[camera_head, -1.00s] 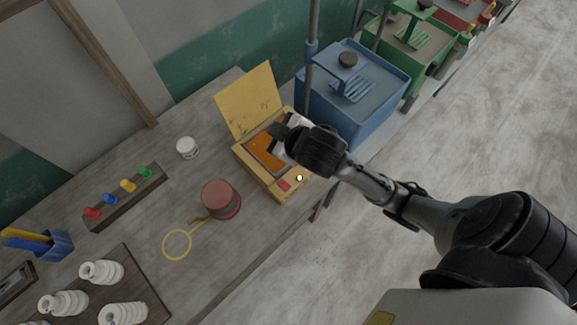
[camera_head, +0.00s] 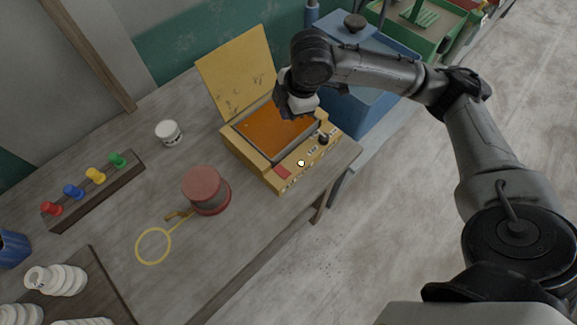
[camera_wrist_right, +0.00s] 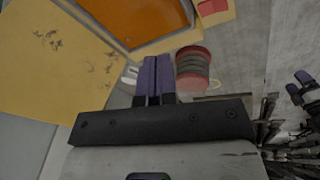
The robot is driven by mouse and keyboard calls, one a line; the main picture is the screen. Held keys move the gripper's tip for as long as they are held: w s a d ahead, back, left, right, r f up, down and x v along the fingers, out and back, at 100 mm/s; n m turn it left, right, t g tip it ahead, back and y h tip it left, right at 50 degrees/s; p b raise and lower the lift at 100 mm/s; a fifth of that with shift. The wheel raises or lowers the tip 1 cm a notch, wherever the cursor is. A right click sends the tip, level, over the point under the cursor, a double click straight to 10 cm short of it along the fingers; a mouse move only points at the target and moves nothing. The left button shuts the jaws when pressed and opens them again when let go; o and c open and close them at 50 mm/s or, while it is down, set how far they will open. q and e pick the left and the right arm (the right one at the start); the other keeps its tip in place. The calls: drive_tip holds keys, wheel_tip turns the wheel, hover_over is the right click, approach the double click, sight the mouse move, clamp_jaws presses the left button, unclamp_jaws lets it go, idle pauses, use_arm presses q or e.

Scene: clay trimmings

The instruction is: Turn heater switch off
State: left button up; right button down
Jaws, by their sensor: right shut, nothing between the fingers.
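The heater is a yellow box (camera_head: 250,155) with its lid (camera_head: 237,80) standing open and an orange plate (camera_head: 275,132) inside. Its front panel carries a red rectangular piece (camera_head: 283,172), a small white round piece (camera_head: 301,163) and a black knob (camera_head: 323,138). I cannot tell which way the switch is set. My right gripper (camera_head: 285,102) is above the back of the heater beside the lid, shut and empty. In the right wrist view its purple fingers (camera_wrist_right: 153,78) are together, with the lid (camera_wrist_right: 50,65) and orange plate (camera_wrist_right: 145,18) beyond.
A red spool (camera_head: 205,190) with a yellow loop (camera_head: 153,246) lies left of the heater. A white jar (camera_head: 168,132) and a pegged wooden block (camera_head: 95,190) are farther left. A blue machine (camera_head: 375,90) stands right of the heater.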

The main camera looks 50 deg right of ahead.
drive_tip(key=s+n+g, duration=0.1)
drive_tip(key=s+a+n+g+y, duration=0.1)
drive_tip(key=n, duration=0.1)
drive_tip(key=s+a+n+g+y, duration=0.1)
drive_tip(key=shift+s+a+f+n, duration=0.2)
drive_tip(key=shift+s+n, duration=0.1)
drive_tip(key=shift+s, duration=0.1)
drive_tip(key=b, duration=0.3)
approach(286, 173)
drive_tip(key=x, duration=0.5)
drive_tip(key=shift+w+a+f, duration=0.15)
drive_tip(key=shift+a+f, duration=0.05)
drive_tip(key=shift+a, duration=0.05)
drive_tip(key=shift+f, duration=0.85)
